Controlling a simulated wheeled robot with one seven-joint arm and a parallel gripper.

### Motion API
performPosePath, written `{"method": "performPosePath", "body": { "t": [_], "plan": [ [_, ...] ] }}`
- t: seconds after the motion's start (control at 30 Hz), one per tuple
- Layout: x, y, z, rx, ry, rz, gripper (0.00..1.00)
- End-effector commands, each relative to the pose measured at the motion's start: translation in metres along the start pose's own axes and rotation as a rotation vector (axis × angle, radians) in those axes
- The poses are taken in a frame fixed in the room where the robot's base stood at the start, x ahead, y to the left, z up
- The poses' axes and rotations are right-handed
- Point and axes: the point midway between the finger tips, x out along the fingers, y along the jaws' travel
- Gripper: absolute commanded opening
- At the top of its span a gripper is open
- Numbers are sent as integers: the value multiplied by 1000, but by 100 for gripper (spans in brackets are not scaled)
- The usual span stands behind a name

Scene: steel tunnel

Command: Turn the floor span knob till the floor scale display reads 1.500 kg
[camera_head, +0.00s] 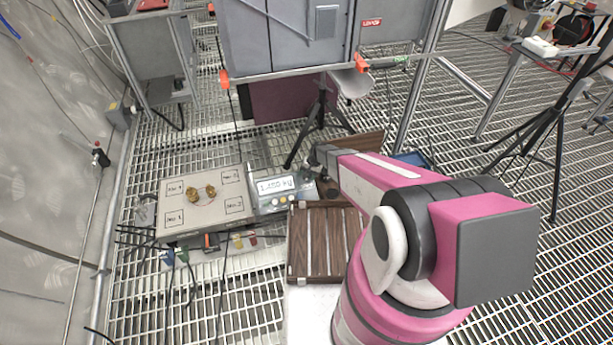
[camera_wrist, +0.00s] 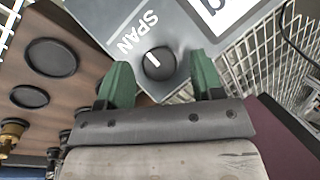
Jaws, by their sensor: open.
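The floor scale (camera_head: 210,205) has a wide grey platform with two brass pieces on it, and a display unit at its right end. The display (camera_head: 276,185) is lit, but its digits are too small and turned to read surely. In the wrist view the span knob (camera_wrist: 158,63) is a round black knob with a white pointer line, beside the word SPAN on a grey panel (camera_wrist: 120,20). My gripper (camera_wrist: 160,85) is open, its two green fingers on either side of the knob; I cannot tell whether they touch it. In the head view my arm hides most of the gripper.
A brown slatted wooden case (camera_head: 318,240) lies right of the scale. A black tripod (camera_head: 320,115) stands behind the display unit. Grey cabinets (camera_head: 290,38) stand at the back. Cables run over the grating in front of the scale.

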Motion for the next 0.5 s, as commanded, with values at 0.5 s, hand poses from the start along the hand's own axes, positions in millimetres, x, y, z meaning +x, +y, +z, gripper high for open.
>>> {"method": "performPosePath", "body": {
  "t": [0.5],
  "plan": [
    [-88,0,1,0,2,0,61]
  ]
}}
